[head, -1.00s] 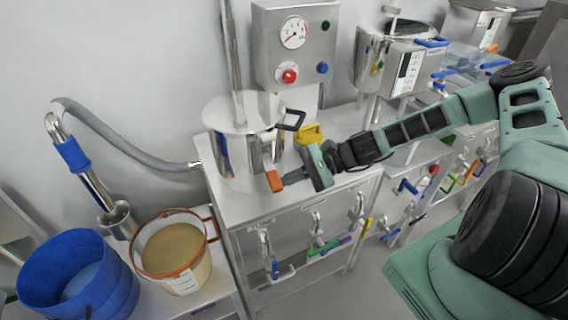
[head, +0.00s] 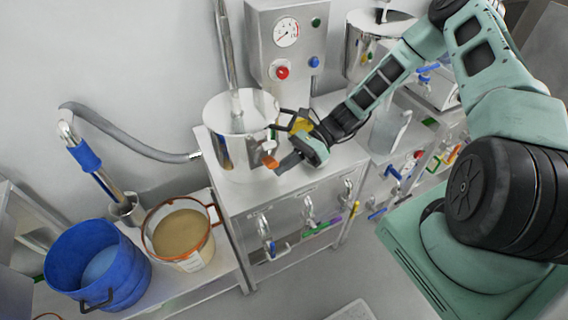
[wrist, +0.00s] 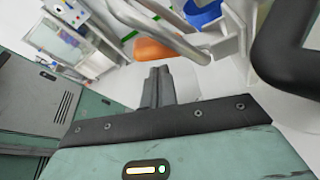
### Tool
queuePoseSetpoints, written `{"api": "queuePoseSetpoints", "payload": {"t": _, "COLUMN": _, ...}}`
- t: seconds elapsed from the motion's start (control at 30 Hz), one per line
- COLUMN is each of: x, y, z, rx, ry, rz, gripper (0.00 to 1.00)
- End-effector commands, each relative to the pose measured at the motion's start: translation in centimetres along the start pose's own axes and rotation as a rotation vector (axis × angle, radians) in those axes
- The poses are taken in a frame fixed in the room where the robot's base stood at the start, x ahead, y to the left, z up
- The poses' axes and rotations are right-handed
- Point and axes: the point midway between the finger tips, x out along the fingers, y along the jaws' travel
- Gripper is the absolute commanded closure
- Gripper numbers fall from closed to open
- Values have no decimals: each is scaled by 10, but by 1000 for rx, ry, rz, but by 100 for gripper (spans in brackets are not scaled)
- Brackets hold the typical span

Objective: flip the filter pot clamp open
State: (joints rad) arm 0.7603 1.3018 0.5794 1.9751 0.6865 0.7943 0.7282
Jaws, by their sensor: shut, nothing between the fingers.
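The filter pot (head: 228,148) is a shiny steel cylinder with a lid on the steel bench. An orange-tipped clamp lever (head: 269,161) is on its front right side. In the wrist view the orange tip (wrist: 156,50) lies just beyond my fingers, beside a bent metal bar (wrist: 165,28). My gripper (head: 281,168) is shut and empty, low at the right of the lever; its closed fingers also show in the wrist view (wrist: 157,84). I cannot tell whether the fingers touch the lever. The clamp's latch end is not clearly visible.
A black pot handle (head: 284,118) sticks out above my gripper, large in the wrist view (wrist: 284,50). A yellow object (head: 300,125) is behind my wrist. A gauge box (head: 287,45) stands behind.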

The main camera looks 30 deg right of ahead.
Motion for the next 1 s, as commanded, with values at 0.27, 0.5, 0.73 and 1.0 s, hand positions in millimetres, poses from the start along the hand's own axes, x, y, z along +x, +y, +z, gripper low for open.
{"api": "queuePoseSetpoints", "payload": {"t": 0.27, "x": -2, "y": 1, "z": 7, "rx": -5, "ry": 0, "rz": -2, "gripper": 100}}
{"api": "queuePoseSetpoints", "payload": {"t": 0.5, "x": -3, "y": 1, "z": 8, "rx": -6, "ry": -1, "rz": -2, "gripper": 100}}
{"api": "queuePoseSetpoints", "payload": {"t": 0.73, "x": -3, "y": 1, "z": 8, "rx": -6, "ry": 0, "rz": -2, "gripper": 100}}
{"api": "queuePoseSetpoints", "payload": {"t": 1.0, "x": -4, "y": 2, "z": 9, "rx": -7, "ry": 0, "rz": -2, "gripper": 100}}
